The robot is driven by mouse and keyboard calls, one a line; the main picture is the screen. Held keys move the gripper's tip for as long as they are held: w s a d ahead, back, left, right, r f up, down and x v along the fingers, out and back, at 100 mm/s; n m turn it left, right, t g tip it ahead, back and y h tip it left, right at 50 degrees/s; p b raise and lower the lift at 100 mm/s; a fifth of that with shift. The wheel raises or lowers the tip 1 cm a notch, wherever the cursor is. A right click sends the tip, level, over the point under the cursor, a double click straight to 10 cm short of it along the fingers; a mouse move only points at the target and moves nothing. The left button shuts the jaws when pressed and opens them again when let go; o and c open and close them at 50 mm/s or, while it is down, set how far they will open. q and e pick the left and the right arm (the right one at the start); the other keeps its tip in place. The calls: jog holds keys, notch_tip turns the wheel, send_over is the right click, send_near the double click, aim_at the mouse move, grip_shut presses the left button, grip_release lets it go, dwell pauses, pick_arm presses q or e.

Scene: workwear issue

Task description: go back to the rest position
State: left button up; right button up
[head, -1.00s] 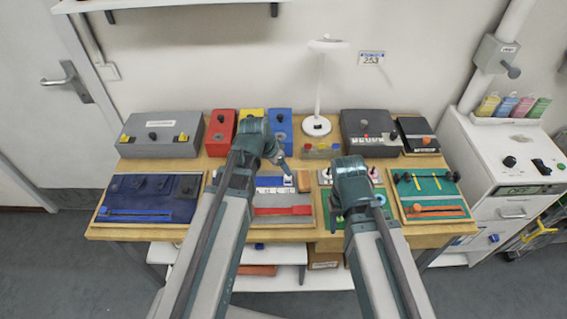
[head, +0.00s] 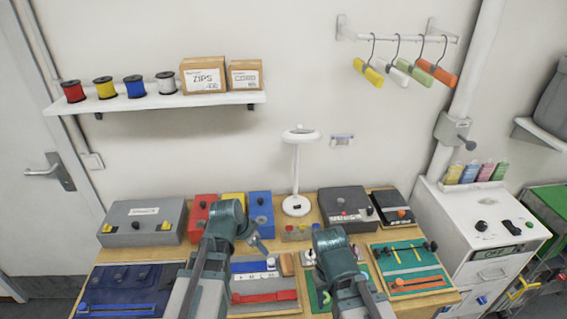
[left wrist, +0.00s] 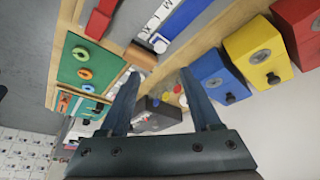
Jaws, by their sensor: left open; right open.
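My left gripper is open in the left wrist view (left wrist: 157,84), with nothing between its two fingers. Past the fingers are the wooden table edge, a grey board with a white lettered strip, and a black box with coloured buttons. In the head view the left arm's wrist hides most of this gripper. My right gripper (head: 325,297) is small and partly hidden by its own arm, over the green boards at the table's middle right. I see nothing held in it.
The wooden table (head: 180,249) is crowded with boards and boxes. A white magnifier lamp (head: 297,170) stands at the back. A shelf (head: 150,103) holds spools and cartons. Hangers (head: 420,73) hang from a wall rail. A white cabinet (head: 487,228) stands at the right.

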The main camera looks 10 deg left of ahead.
pick_arm(q)
jog(key=s+d+f+n+g+y+b, duration=0.2)
jog(key=s+d+f+g+y+b, duration=0.1)
jog(key=s+d, duration=0.7)
jog(key=s+f+g, duration=0.1)
jog(key=s+f, duration=0.1)
jog(key=s, duration=0.1)
jog(key=shift+s+d+f+n+y+b, duration=0.15)
jog(key=shift+s+n+y+b, duration=0.15)
jog(key=shift+y+b, duration=0.1)
pick_arm(e)
notch_tip(320, 180, down, 4)
jog(key=shift+r, duration=0.1)
